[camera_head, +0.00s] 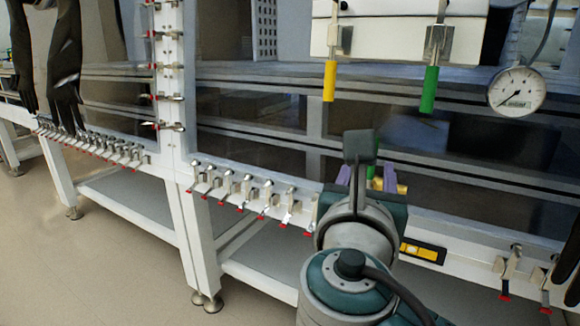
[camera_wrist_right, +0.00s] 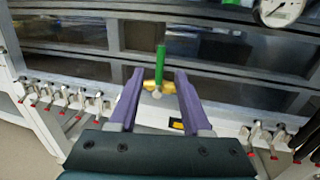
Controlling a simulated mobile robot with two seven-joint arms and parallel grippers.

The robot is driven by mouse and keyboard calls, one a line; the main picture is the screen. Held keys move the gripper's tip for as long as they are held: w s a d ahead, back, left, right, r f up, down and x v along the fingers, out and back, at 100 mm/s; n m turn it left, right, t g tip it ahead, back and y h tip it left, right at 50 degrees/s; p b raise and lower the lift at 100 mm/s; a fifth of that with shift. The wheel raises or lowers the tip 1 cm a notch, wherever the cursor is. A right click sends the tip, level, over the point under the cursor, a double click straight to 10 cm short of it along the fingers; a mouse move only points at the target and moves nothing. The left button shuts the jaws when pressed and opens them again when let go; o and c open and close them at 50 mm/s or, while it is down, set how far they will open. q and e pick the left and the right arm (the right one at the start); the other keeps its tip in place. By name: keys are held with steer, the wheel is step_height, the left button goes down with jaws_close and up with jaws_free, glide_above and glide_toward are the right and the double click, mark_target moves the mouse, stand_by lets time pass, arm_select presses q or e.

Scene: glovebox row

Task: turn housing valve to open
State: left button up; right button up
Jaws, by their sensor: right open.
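A valve with a green upright handle (camera_wrist_right: 160,62) and a yellow body (camera_wrist_right: 151,86) sits on the lower frame rail. In the head view it is mostly hidden behind my right wrist; a bit of yellow (camera_head: 402,188) shows. My right gripper (camera_head: 367,178) has purple fingers spread apart. In the wrist view the gripper (camera_wrist_right: 160,76) is open and empty, with the valve between and beyond its fingertips; contact cannot be told. The handle looks upright. My left gripper is not in view.
A white box (camera_head: 400,35) above carries a hanging yellow handle (camera_head: 329,81) and a green handle (camera_head: 430,90). A round gauge (camera_head: 517,91) is at right. Toggle clamps (camera_head: 246,187) line the rail. Black gloves (camera_head: 64,70) hang at left.

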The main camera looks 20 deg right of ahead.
mark_target(370, 176)
steer(key=b+x, duration=0.3)
steer(key=x, duration=0.5)
steer(key=shift+w+d, duration=0.2)
steer(key=shift+d, duration=0.05)
steer(key=shift+w+d+r, duration=0.1)
steer(key=shift+w+d, duration=0.2)
steer(key=shift+w, duration=0.05)
steer(key=c, duration=0.6)
jaws_close()
